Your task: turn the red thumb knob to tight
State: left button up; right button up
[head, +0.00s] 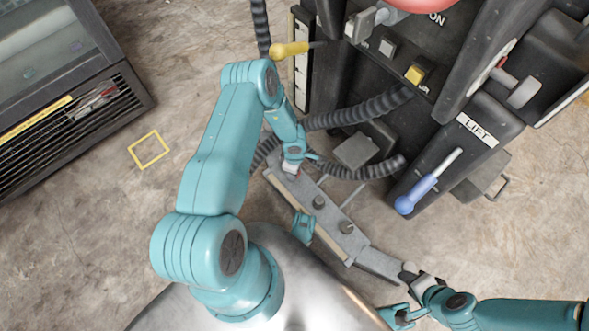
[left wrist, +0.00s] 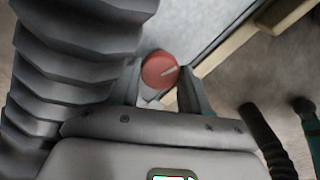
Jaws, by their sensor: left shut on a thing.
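The red thumb knob (left wrist: 160,70) is round, with a pale line across its face pointing right and slightly up in the left wrist view. My left gripper (left wrist: 160,84) is shut on it, with one finger on each side. In the head view, the left gripper (head: 291,168) is at the upper left end of a long grey bar (head: 325,222); only a small red bit of the knob shows there. My right gripper (head: 412,298) is at the bar's lower right end, by a dark end piece (head: 408,273). Its jaws are too small to read.
A dark machine panel (head: 450,60) stands at the upper right, with a yellow button (head: 416,74), a blue-handled lever (head: 425,185) and a LIFT label. Ribbed hoses (head: 360,108) pass close to my left gripper. A yellow-handled lever (head: 290,49) juts out above.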

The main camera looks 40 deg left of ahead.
pick_arm(q)
jog(key=m, duration=1.1)
jog(key=shift+m, duration=1.6)
jog(key=shift+d+m, duration=0.1)
jog(key=shift+m, duration=0.2)
jog(key=o, duration=1.1)
jog(key=shift+c, duration=0.2)
notch_tip(320, 180, up, 7)
jog(key=p, duration=0.6)
jog(key=shift+r+p, duration=0.45)
jog(key=shift+r, duration=0.1)
